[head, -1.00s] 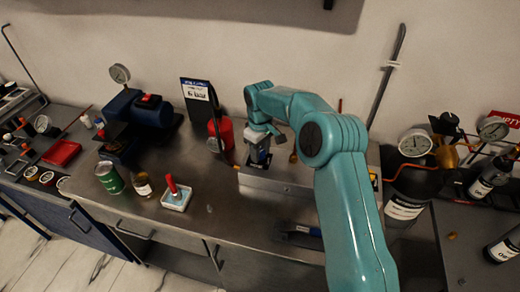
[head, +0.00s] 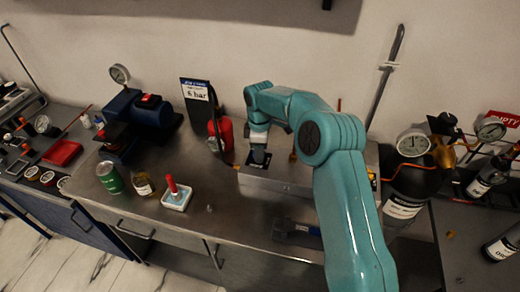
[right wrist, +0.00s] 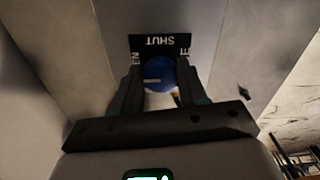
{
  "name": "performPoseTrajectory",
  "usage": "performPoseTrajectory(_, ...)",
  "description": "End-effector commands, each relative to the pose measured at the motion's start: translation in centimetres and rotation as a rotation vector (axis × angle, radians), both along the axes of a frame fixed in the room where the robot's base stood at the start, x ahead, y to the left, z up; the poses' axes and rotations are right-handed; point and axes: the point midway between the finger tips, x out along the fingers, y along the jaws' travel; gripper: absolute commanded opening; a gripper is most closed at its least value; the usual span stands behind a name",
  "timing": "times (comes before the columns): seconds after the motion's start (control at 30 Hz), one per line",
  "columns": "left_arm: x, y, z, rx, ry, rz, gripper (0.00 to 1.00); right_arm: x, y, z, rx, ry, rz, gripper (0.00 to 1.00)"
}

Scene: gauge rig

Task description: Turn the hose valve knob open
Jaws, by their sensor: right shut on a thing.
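The blue round valve knob (right wrist: 157,70) shows in the right wrist view, in front of a black plate (right wrist: 143,41). The plate reads "SHUT" upside down at its top edge, with partly hidden letters at both sides. A pale mark on the knob lies roughly level and reaches to the left. My right gripper (right wrist: 160,82) is shut on the knob, one dark finger on each side. In the head view my right gripper (head: 259,160) points down at the metal box (head: 278,185) on the bench, and it hides the knob. My left gripper is not in view.
Left of the box stand a red container (head: 222,134), a "6 bar" sign (head: 196,91) and a blue machine (head: 150,112). A green can (head: 110,177), a bottle (head: 142,184) and a red-handled tool in a tray (head: 176,197) are in front. A gauge (head: 414,143) stands at right.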

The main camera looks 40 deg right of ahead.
Motion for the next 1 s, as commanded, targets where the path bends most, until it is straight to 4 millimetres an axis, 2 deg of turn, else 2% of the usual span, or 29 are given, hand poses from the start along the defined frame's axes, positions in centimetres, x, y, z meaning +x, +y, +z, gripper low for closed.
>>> performPoseTrajectory(0.43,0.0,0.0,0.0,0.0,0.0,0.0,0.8,0.2,0.1,0.1,0.0,-0.006,0.011,0.12)
performPoseTrajectory(0.47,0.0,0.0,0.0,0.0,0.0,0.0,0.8,0.1,0.1,0.1,0.0,-0.006,0.011,0.48)
performPoseTrajectory(0.5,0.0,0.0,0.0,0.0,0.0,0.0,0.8,0.1,0.1,0.1,0.0,-0.006,0.011,0.61)
performPoseTrajectory(0.53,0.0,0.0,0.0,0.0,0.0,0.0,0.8,0.1,0.1,0.1,0.0,-0.006,0.01,0.68)
performPoseTrajectory(0.83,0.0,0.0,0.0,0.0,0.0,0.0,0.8,0.1,0.0,0.2,0.0,-0.003,0.009,0.68)
performPoseTrajectory(1.0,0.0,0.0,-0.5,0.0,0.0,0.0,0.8,0.1,0.1,2.1,0.0,-0.005,0.009,0.68)
